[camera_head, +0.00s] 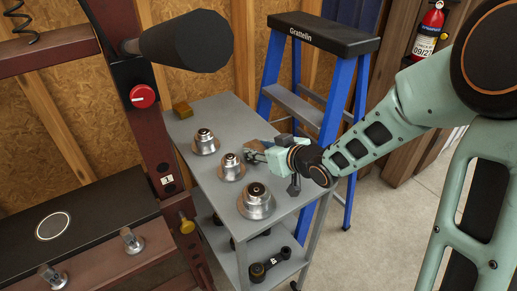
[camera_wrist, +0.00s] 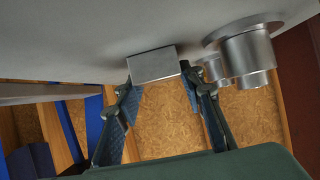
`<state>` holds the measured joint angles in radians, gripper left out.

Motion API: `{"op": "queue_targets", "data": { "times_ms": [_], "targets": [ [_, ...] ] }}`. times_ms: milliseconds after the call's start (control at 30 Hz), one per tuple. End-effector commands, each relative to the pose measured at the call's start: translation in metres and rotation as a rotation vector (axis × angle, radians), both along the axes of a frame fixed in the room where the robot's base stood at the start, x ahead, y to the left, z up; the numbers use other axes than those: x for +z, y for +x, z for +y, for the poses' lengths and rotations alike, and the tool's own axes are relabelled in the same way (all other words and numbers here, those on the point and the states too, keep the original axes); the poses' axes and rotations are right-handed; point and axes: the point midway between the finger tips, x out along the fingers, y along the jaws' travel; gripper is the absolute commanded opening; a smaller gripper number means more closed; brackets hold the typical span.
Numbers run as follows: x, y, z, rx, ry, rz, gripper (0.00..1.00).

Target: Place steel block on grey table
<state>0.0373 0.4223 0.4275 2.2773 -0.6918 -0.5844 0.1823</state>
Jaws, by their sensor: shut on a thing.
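The steel block (camera_wrist: 154,66) is a small plain grey metal box in the wrist view. My gripper (camera_wrist: 160,88) has one finger on each side of it and is shut on it. The block appears at or just above the grey table (camera_wrist: 80,35); a small gap cannot be ruled out. In the head view my gripper (camera_head: 254,151) is low over the right side of the grey table (camera_head: 222,119). The block is too small and too covered by the fingers there to make out clearly.
Three stepped round metal parts stand on the table: far (camera_head: 205,142), middle (camera_head: 231,168) and near (camera_head: 257,202). A brass-coloured block (camera_head: 182,109) lies at the far left corner. A blue ladder (camera_head: 270,65) stands close behind; a dark red press (camera_head: 150,130) stands left.

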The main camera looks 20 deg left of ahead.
Motion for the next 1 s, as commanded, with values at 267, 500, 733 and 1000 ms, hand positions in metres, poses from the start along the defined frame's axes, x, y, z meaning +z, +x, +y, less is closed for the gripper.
{"op": "queue_targets", "data": {
  "times_ms": [267,500,733,1000],
  "targets": [
    [0.000,0.000,0.000,0.000,0.000,0.000,0.53],
    [0.003,0.000,0.000,0.000,0.000,0.000,0.53],
    [0.023,-0.019,-0.025,-0.004,-0.001,-0.001,0.53],
    [0.050,-0.051,-0.063,-0.003,-0.002,0.000,0.53]
  ]
}}
